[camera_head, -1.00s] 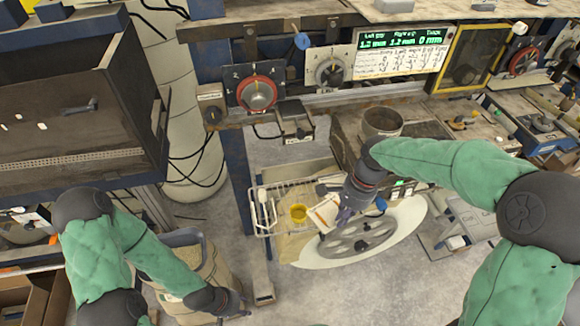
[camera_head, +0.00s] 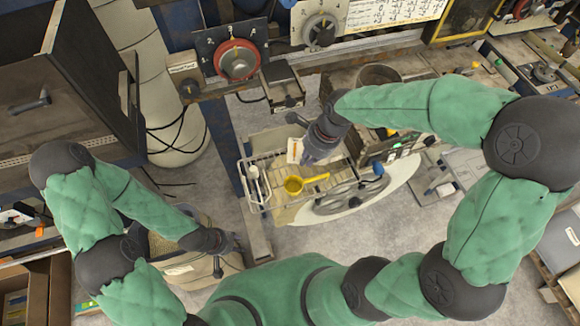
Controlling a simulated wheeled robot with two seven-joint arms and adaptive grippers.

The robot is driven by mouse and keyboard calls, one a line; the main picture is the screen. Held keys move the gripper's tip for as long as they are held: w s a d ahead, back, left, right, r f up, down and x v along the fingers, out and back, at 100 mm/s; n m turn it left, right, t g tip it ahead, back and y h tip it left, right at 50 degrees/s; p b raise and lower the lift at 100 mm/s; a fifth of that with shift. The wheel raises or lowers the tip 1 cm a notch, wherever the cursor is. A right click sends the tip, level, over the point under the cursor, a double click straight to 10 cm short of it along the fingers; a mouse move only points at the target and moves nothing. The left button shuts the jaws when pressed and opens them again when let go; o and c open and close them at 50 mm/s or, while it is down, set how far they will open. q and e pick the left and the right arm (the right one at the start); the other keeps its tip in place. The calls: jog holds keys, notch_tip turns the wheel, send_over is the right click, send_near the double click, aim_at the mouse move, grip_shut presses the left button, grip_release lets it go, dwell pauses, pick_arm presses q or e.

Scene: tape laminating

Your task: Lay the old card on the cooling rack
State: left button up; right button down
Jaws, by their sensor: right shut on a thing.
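The old card (camera_head: 294,150) is a small whitish card with a tan tint. It is at the tips of my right gripper (camera_head: 305,156), which is shut on it. The cooling rack (camera_head: 252,208) is a pale wire basket-like rack below it in the picture. The card appears over the rack's far part; I cannot tell whether it touches the rack. My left gripper (camera_head: 230,250) is at the lower left, away from the rack, beside a tan sack-like bin. Its fingers are too small and dark to judge.
A yellow scoop-like cup (camera_head: 294,185) and a white-handled tool (camera_head: 254,174) are in the rack. A panel with a red dial (camera_head: 237,60) stands behind. Grey floor (camera_head: 320,235) is clear in front.

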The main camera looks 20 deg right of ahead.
jog(key=b, duration=0.1)
send_over(287, 173)
jog(key=d, duration=0.1)
jog(key=f, duration=0.6)
jog(key=shift+s, duration=0.3)
jog(key=shift+w+f+b, duration=0.1)
jog(key=shift+f+b, duration=0.4)
jog(key=shift+f, duration=1.05)
jog(key=shift+f, duration=0.1)
jog(key=c, duration=1.4)
grip_release()
jog(key=p+v, duration=0.2)
jog(key=v, duration=1)
jog(key=shift+a, duration=0.1)
